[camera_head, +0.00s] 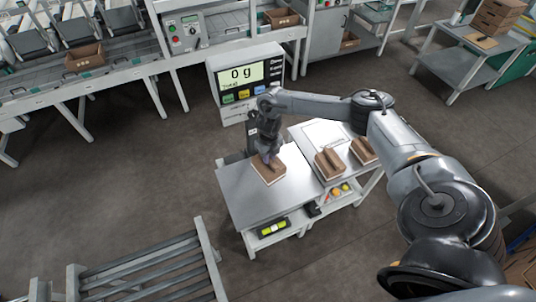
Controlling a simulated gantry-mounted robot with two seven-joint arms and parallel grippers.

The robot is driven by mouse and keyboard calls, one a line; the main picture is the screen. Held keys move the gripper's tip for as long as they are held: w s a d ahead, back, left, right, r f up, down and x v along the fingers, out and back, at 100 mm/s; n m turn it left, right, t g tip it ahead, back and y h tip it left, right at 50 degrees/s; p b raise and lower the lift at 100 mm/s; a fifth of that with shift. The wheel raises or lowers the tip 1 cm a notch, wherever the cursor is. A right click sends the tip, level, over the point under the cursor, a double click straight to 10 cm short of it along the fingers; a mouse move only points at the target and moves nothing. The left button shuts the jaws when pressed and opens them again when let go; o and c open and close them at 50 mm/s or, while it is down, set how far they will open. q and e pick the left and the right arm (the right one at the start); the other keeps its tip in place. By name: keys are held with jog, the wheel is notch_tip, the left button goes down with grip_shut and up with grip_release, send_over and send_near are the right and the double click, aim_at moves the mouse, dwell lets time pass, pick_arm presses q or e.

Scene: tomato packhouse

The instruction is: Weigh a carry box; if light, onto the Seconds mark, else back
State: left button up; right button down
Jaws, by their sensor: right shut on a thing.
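My right gripper (267,158) reaches down from the right-hand arm and is shut on a brown carry box (270,175). The box is over the steel top (240,195) of the left table; I cannot tell whether it touches the top. The scale display (241,74) stands behind and reads 0 g. Two more brown carry boxes (328,165) (364,151) sit on the adjoining table to the right. A white rectangular area (324,133) lies behind them; I cannot read any mark on it. My left gripper is not in view.
A lower shelf holds a yellow-green device (272,228) and some small colored items (340,190). A metal roller rack (150,268) stands at the front left. Conveyors and benches line the back. A side table (450,62) bears stacked boxes. Open floor lies to the left.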

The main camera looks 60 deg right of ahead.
aim_at(269, 166)
notch_tip(269, 166, down, 5)
jog(key=b, duration=0.4)
jog(key=shift+f+b, duration=0.85)
jog(key=shift+f, duration=0.35)
jog(key=shift+f, duration=0.3)
jog(key=c, duration=0.9)
grip_release()
jog(key=c, duration=0.3)
jog(key=shift+c, duration=0.2)
